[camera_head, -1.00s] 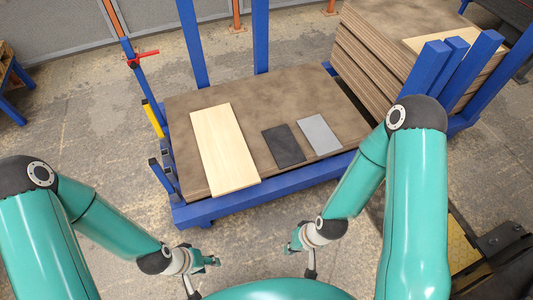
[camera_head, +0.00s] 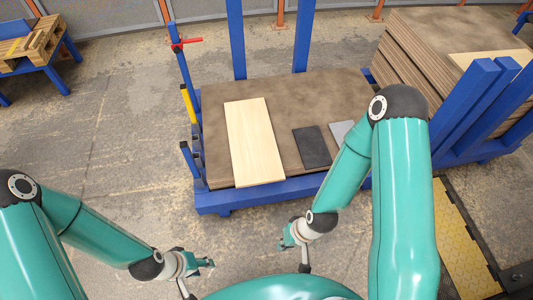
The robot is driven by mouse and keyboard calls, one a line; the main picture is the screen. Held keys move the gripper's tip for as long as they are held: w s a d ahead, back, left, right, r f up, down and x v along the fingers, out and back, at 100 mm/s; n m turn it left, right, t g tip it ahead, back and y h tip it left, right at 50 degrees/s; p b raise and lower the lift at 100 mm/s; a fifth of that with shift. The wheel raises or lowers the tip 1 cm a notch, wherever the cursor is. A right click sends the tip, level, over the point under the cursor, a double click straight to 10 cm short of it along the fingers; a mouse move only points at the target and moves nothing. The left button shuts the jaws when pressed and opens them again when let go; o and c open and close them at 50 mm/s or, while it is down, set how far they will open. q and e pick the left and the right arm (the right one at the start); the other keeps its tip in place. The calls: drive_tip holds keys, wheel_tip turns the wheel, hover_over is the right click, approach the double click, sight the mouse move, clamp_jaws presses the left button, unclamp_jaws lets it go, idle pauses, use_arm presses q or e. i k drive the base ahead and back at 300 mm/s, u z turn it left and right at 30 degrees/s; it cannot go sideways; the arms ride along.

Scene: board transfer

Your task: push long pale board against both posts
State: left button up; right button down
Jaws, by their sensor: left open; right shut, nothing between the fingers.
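The long pale board (camera_head: 254,140) lies flat on the brown top of the blue cart, towards its left side. Two blue posts, a left one (camera_head: 237,40) and a right one (camera_head: 302,38), stand upright at the cart's far edge. A gap of brown surface lies between the board's far end and the posts. My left gripper (camera_head: 208,263) is open and empty, in front of the cart and low at the left. My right gripper (camera_head: 284,246) is shut and empty, in front of the cart's near edge. Neither gripper touches the board.
A dark board (camera_head: 311,147) and a grey board (camera_head: 342,132), partly hidden by my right arm, lie right of the pale board. A brown stack (camera_head: 430,55) with more blue posts (camera_head: 466,98) stands at right. A pallet table (camera_head: 32,45) is far left. Floor at left is clear.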

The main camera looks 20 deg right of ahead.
sight(255, 160)
drive_tip(key=u, duration=0.25)
drive_tip(key=i, duration=1.05)
drive_tip(key=z, duration=0.75)
